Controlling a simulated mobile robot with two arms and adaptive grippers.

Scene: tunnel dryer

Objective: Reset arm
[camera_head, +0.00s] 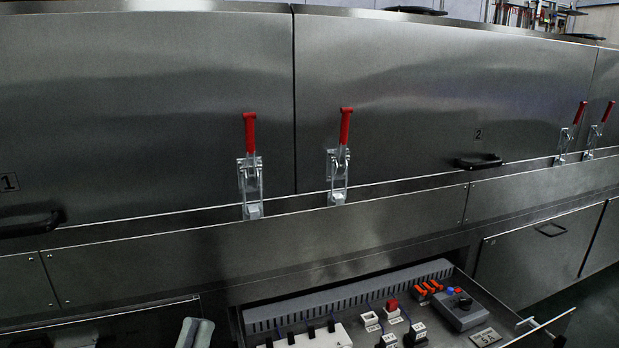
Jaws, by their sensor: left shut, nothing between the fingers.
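The rest of the left arm is cut off by the frame. My right gripper is not in view.
An open drawer (490,291) at the bottom holds switches, sockets and a grey control box (462,312). Behind stand steel dryer panels with red-handled latches (250,134) and black handles (478,161). Dark floor (600,305) is clear at the far right.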

